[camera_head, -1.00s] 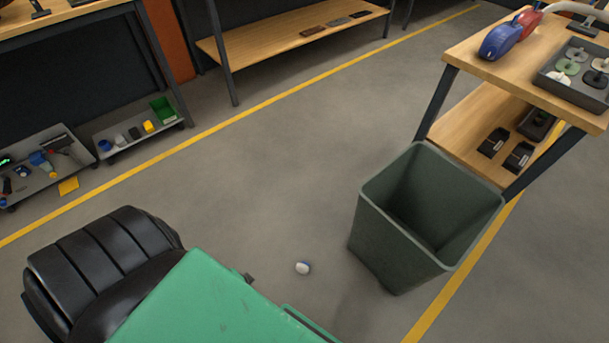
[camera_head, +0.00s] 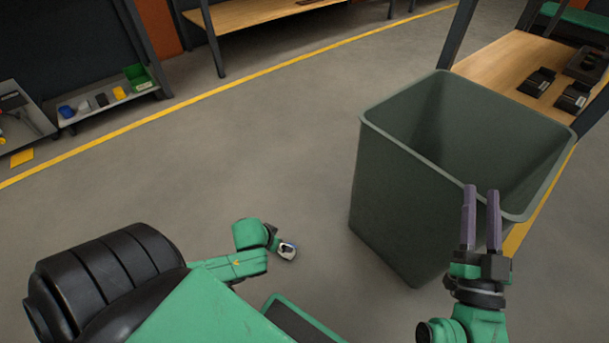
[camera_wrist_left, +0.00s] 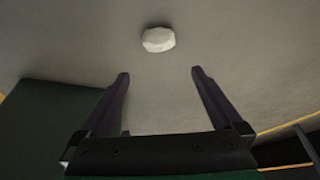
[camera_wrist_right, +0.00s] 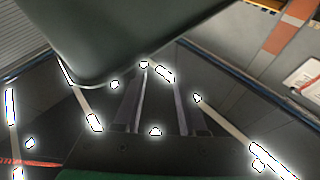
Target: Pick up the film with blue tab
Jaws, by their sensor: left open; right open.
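A small whitish crumpled piece (camera_wrist_left: 158,40) lies on the floor in the left wrist view, ahead of my left gripper (camera_wrist_left: 159,73). That gripper is open and empty, with a gap between its fingertips and the piece. In the head view the piece (camera_head: 288,251) shows small and partly hidden at the end of my left arm; a blue tab is not clear there. My right gripper (camera_head: 481,190) is open and empty, raised in front of the bin's near right side. In the right wrist view it (camera_wrist_right: 160,68) shows two parted fingers.
A large grey-green bin (camera_head: 400,190) stands right of the piece. A wooden shelf (camera_head: 500,65) with black items is behind it at the right. A low grey tray (camera_head: 110,112) with small coloured items is at the left. The middle floor is clear.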

